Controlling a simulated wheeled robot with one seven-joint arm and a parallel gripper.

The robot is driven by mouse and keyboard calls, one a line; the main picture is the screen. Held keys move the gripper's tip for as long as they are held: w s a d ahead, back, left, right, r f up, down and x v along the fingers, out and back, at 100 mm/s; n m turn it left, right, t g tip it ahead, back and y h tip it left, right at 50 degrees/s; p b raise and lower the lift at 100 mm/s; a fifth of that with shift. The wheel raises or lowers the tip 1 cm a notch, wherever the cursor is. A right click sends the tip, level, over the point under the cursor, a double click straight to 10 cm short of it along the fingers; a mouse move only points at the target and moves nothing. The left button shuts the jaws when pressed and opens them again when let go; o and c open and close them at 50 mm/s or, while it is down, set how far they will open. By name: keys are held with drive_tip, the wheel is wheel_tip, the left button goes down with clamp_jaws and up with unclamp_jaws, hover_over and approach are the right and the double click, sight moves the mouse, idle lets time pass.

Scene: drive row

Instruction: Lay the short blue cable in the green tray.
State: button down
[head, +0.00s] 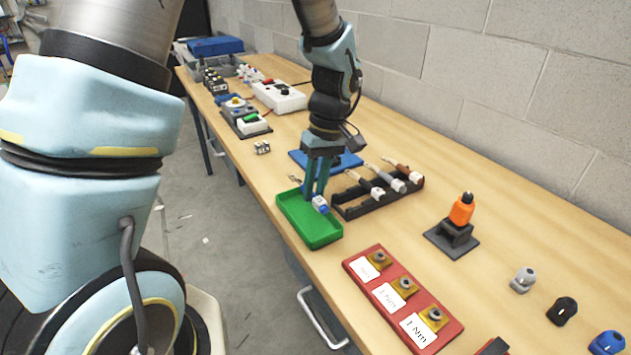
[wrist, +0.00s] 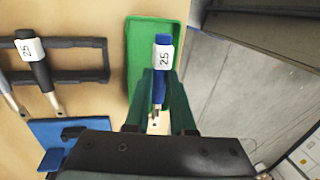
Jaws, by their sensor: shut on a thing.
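The green tray (head: 310,228) lies near the table's front edge, and its floor shows in the wrist view (wrist: 150,35). My gripper (head: 314,192) points down at the tray's far end. In the wrist view my gripper (wrist: 159,74) is shut on a blue-handled tool (wrist: 161,90) with a white label reading 25 and a metal shaft. The tool (head: 320,205) overlaps the tray in both views; I cannot tell whether it touches the floor. It looks like a hand tool; I cannot make out a short blue cable.
A black rack (head: 372,203) with several labelled tools stands right of the tray, with a blue mat (head: 345,161) behind. A red block (head: 385,290) with labelled sockets lies in front. An orange tool (head: 461,210) stands on a dark stand. A wall borders the table's back.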

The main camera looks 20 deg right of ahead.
sight(313, 225)
drive_tip(key=shift+f+b, duration=2.15)
drive_tip(key=shift+f, duration=1.1)
drive_tip(key=shift+f+b, duration=0.3)
drive_tip(key=shift+f, duration=0.15)
drive_tip(key=c, duration=0.7)
unclamp_jaws()
drive_tip(key=shift+d, duration=0.1)
drive_tip(key=shift+r, duration=0.1)
drive_tip(key=shift+w+d+r, duration=0.1)
drive_tip(key=shift+d+r, duration=0.05)
drive_tip(key=shift+r, duration=0.15)
drive_tip(key=r, duration=0.3)
drive_tip(key=d+r+b, duration=0.1)
drive_tip(key=r, duration=0.6)
drive_tip(key=shift+w+d, duration=0.15)
drive_tip(key=shift+d, duration=0.1)
